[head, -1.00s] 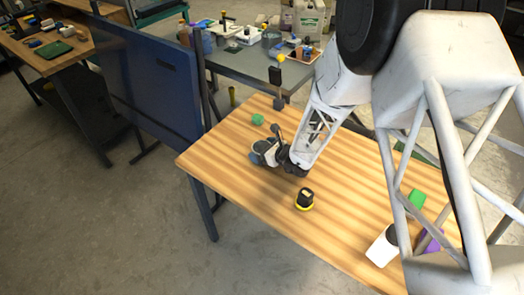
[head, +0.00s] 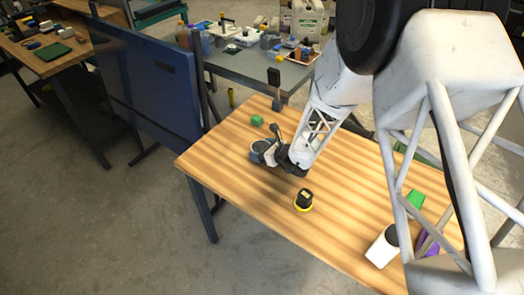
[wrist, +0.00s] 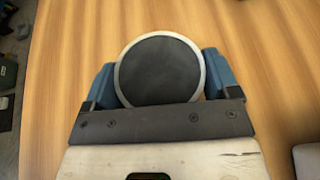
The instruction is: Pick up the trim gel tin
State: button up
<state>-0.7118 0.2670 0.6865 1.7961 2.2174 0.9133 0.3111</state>
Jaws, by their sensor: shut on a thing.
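The trim gel tin appears to be the round, dark-topped tin with a pale rim (wrist: 160,70) in the wrist view. My gripper (wrist: 160,78) is shut on it, with one blue finger against each side. In the head view my gripper (head: 262,152) is low over the left part of the wooden table, and the tin is only a small grey shape there, partly hidden by the gripper. I cannot tell whether its base touches the table.
A blue panel (head: 150,80) stands beyond the left edge. The front left tabletop is clear.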

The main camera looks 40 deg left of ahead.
aim_at(262, 147)
jog(key=shift+r, duration=4.7)
